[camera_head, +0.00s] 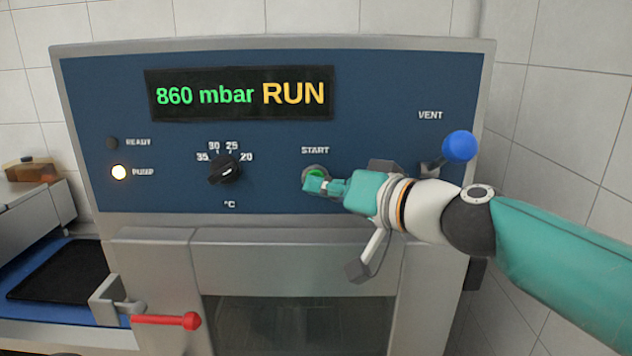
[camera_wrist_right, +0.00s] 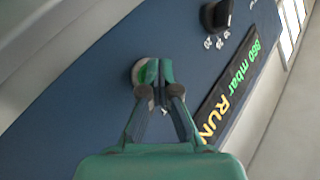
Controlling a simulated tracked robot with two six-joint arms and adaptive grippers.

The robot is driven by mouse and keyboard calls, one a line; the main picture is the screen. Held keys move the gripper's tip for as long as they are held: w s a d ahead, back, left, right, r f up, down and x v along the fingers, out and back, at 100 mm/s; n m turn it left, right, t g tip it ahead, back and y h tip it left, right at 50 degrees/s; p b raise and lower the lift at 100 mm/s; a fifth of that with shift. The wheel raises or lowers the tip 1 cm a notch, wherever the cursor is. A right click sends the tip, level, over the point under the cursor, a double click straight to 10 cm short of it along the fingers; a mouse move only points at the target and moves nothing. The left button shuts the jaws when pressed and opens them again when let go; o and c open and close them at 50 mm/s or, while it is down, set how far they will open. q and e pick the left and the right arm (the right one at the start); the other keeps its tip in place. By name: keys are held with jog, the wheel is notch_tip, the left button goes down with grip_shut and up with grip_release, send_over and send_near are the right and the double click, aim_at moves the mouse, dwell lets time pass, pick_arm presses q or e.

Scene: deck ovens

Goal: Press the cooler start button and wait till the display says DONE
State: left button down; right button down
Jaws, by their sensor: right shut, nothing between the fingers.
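The cooler's blue panel (camera_head: 380,90) faces me in the head view. Its display (camera_head: 240,94) reads "860 mbar RUN", and it also shows in the right wrist view (camera_wrist_right: 228,92). The green start button (camera_head: 316,172) sits under the START label. My right gripper (camera_head: 312,185) is shut and empty, with its fingertips at the button, covering its lower part. In the right wrist view the fingertips (camera_wrist_right: 153,72) overlap the button's ring (camera_wrist_right: 138,72). I cannot tell how far the button is pressed in. My left gripper is not in view.
The PUMP lamp (camera_head: 119,172) is lit and the READY lamp (camera_head: 112,143) is dark. A black temperature knob (camera_head: 224,169) is left of the button. A blue-balled vent lever (camera_head: 459,146) is close above my right wrist. A red door handle (camera_head: 168,320) sticks out below.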

jog(key=shift+s, duration=0.9)
jog(key=shift+a+b, duration=0.1)
jog(key=shift+b, duration=0.2)
jog(key=s, duration=0.5)
dwell(0.6)
